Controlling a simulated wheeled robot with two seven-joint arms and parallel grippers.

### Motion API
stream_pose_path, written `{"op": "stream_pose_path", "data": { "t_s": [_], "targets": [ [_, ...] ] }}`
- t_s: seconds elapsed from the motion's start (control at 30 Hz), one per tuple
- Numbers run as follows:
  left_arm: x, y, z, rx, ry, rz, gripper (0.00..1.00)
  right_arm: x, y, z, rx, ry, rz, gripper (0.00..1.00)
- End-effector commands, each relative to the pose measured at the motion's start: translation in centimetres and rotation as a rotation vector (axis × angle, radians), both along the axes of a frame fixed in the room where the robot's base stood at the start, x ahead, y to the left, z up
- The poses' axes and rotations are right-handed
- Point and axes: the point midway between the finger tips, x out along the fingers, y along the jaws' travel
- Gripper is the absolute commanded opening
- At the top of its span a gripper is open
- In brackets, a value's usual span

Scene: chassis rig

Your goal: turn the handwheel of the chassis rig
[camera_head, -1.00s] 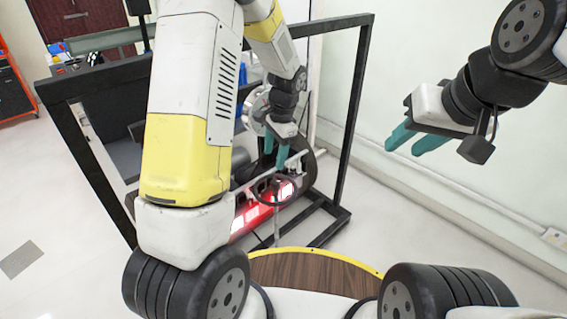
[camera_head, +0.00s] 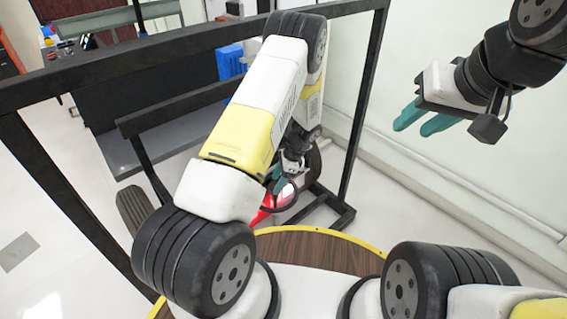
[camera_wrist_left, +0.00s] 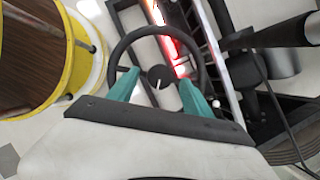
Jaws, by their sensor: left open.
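The handwheel (camera_wrist_left: 112,56) is a black ring with a dark hub (camera_wrist_left: 158,76) bearing a pale mark. It lies across my left gripper in the left wrist view. My left gripper (camera_wrist_left: 160,78) is open, its teal fingers apart on either side of the hub, over or within the ring; contact with the rim cannot be told. In the head view my left gripper (camera_head: 279,183) is small and partly hidden by its own arm, at the wheel (camera_head: 293,203). My right gripper (camera_head: 411,128) hangs open and empty at the upper right, away from the rig.
The rig's black frame (camera_head: 365,95) stands around the left arm. A red glowing lamp (camera_head: 268,204) sits beside the wheel, and also shows in the left wrist view (camera_wrist_left: 178,55). A white wall is at the right. Clear floor (camera_head: 65,215) lies at the left.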

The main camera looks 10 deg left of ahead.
Motion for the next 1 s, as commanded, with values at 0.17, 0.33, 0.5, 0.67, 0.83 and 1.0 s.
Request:
{"op": "stream_pose_path", "data": {
  "t_s": [0.17, 0.33, 0.5, 0.67, 0.83, 1.0],
  "targets": [
    [-0.16, 0.57, -1.31, 0.0, 0.0, 0.001, 0.58, 0.01, 0.0, -0.01, 0.0, 0.0, 0.0, 0.36],
    [-0.16, 0.64, -1.49, 0.0, -0.001, 0.002, 0.58, 0.01, 0.0, -0.01, 0.0, 0.0, 0.0, 0.36],
    [-0.16, 0.63, -1.48, -0.001, -0.001, 0.002, 0.47, 0.01, 0.0, -0.01, 0.0, 0.0, 0.0, 0.36],
    [-0.15, 0.61, -1.46, -0.001, -0.001, 0.002, 0.15, 0.01, 0.0, -0.01, 0.0, 0.0, 0.0, 0.36],
    [-0.14, 0.61, -1.45, -0.001, -0.001, 0.002, 0.0, 0.01, 0.0, -0.01, 0.0, 0.0, 0.0, 0.36],
    [-0.14, 0.59, -1.44, -0.001, -0.002, 0.001, 0.0, 0.01, 0.0, -0.01, 0.0, 0.0, 0.0, 0.36]
  ]
}}
